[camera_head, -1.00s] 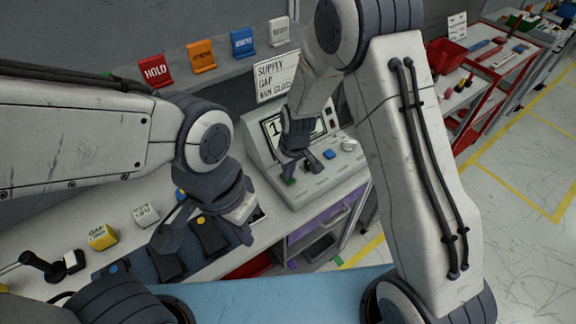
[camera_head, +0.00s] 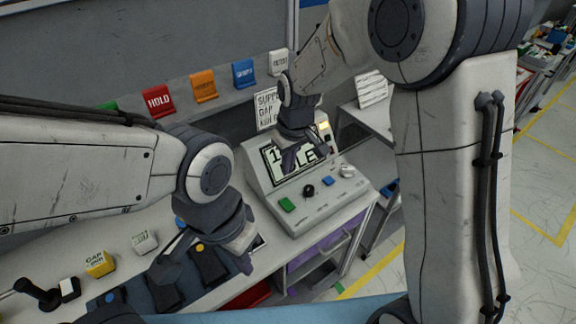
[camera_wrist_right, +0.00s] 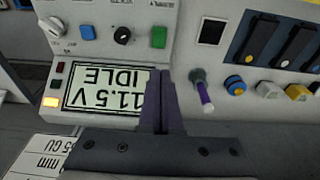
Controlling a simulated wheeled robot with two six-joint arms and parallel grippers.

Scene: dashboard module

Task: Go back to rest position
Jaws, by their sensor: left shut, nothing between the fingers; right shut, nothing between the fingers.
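My right gripper (camera_head: 303,158) hangs in front of the console's display (camera_head: 290,158) in the head view and hides part of it. In the right wrist view its fingers (camera_wrist_right: 160,100) are closed together and empty, over the edge of the display (camera_wrist_right: 105,90), which reads upside down "11.5 V IDLE". My left gripper (camera_head: 205,262) is over the bench beside the dark switch panels (camera_head: 165,290). It is shut and holds nothing.
The console (camera_head: 325,205) carries a green button (camera_head: 287,204), a dark knob (camera_head: 309,191), a blue button (camera_head: 328,181) and a white knob (camera_head: 346,171). Coloured tags, one marked HOLD (camera_head: 158,101), line the back ledge. A joystick (camera_head: 38,293) stands at front left.

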